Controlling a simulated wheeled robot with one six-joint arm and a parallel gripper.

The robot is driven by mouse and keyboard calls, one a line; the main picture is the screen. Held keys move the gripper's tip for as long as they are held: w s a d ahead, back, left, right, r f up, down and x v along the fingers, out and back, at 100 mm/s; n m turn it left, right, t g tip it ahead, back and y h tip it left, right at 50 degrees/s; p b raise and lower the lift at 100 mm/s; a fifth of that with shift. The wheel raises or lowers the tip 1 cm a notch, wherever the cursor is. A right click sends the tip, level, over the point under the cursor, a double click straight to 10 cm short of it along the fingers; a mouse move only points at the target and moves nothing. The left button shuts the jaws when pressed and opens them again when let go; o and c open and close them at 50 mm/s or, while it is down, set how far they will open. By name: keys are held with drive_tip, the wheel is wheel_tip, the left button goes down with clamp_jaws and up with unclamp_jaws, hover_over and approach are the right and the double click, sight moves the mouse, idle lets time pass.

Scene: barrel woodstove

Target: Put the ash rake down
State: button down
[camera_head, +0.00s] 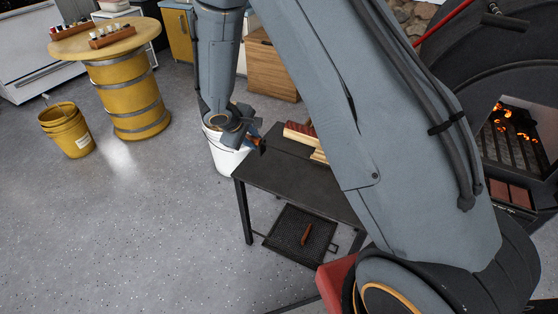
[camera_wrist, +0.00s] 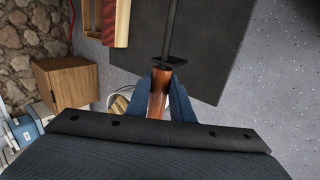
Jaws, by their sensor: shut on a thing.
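My gripper (camera_wrist: 162,78) is shut around the brown wooden handle of the ash rake (camera_wrist: 157,103) in the wrist view. The rake's dark rod runs up and away from the fingers, over the black table (camera_wrist: 208,75). The rod's far end is out of that view. In the head view my gripper (camera_head: 256,137) is at the left end of the black table (camera_head: 283,178), near its top. Most of the rake is hidden there by my arm. I cannot tell whether the rake touches the table.
Split wood (camera_head: 300,132) lies on the table's far side. A white bucket (camera_head: 226,158) stands just beyond its left end. A grate (camera_head: 290,240) with a small brown piece sits below. The stove's opening (camera_head: 520,130) glows at right. The left floor is clear around a yellow bucket (camera_head: 68,131).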

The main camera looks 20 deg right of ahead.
wheel_tip(320, 180, down, 7)
drive_tip(key=shift+f, duration=0.1)
idle(0.4)
drive_tip(key=c, duration=1.6)
unclamp_jaws()
drive_tip(key=shift+o, duration=0.2)
